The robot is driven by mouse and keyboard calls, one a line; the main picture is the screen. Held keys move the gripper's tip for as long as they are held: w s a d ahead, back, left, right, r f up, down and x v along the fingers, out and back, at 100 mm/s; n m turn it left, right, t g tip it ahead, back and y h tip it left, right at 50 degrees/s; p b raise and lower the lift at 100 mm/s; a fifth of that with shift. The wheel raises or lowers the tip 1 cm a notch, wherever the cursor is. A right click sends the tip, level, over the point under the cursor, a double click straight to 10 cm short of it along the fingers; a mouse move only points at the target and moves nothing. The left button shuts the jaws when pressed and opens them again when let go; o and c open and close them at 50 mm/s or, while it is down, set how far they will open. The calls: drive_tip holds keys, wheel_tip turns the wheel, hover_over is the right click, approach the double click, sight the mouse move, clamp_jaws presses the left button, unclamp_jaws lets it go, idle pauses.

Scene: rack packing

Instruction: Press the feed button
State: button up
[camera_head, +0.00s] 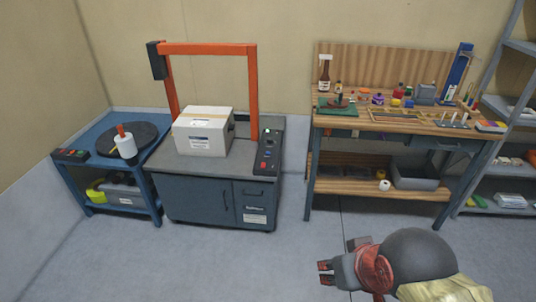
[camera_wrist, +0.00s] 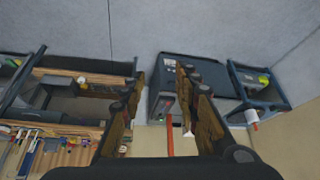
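The strapping machine (camera_head: 215,195) is a dark grey cabinet with an orange arch (camera_head: 210,48). A dark control panel (camera_head: 267,160) lies along the right of its top, with a red button, a pale bluish button and a dark knob. I cannot read which one is the feed button. A white box (camera_head: 204,131) sits on the top under the arch. My gripper (camera_head: 340,258) is open and empty over the floor, right of and in front of the machine, well apart from it. In the wrist view, its spread fingers (camera_wrist: 160,90) frame part of the machine (camera_wrist: 188,66), seen upside down.
A wooden workbench (camera_head: 420,125) with many small items stands right of the machine, and a grey shelf rack (camera_head: 520,130) beyond it. A blue cart (camera_head: 75,165) with a strap reel (camera_head: 124,143) stands at the left. The floor in front is clear.

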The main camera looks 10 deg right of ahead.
clamp_jaws()
idle(1.4)
